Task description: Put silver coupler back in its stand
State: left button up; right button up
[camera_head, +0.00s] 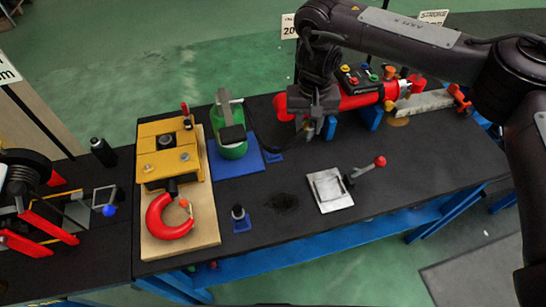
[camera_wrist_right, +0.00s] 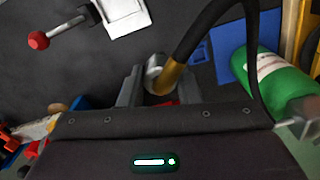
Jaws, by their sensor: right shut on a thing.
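My right gripper (camera_head: 317,126) is over the back middle of the dark bench, in front of the red cylinder. In the right wrist view its fingers (camera_wrist_right: 157,88) are shut on the silver coupler (camera_wrist_right: 154,66). The coupler has a brass-coloured part and joins a black hose (camera_wrist_right: 205,28). In the head view the coupler is mostly hidden by the gripper. A small blue holder (camera_head: 273,156) lies left of the gripper, and a blue piece (camera_wrist_right: 200,52) shows in the wrist view. I cannot tell for sure which blue piece is the coupler's stand. My left gripper is not in view.
A green bottle-shaped unit (camera_head: 232,140) stands on a blue base. A yellow block with a red hook (camera_head: 168,217) lies on a wooden board. A small blue stand with a dark part (camera_head: 241,219), a white plate (camera_head: 328,190) and a red cylinder (camera_head: 360,98) are also on the bench.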

jog(key=w+a+f+b, duration=0.2)
jog(key=a+f+b, duration=0.1)
jog(key=f, duration=0.1)
jog(key=w+a+f+b, duration=0.2)
jog(key=f+b, duration=0.2)
jog(key=w+a+f+b, duration=0.2)
jog(key=a+f+b, duration=0.1)
jog(key=f+b, duration=0.1)
jog(key=shift+w+a+f, duration=0.1)
jog(key=shift+w+a, duration=0.1)
jog(key=shift+a, duration=0.1)
jog(key=shift+w+f+b, duration=0.1)
jog(key=shift+f+b, duration=0.4)
jog(key=shift+m+b, duration=0.3)
dwell(0.9)
jog(key=shift+f, duration=0.15)
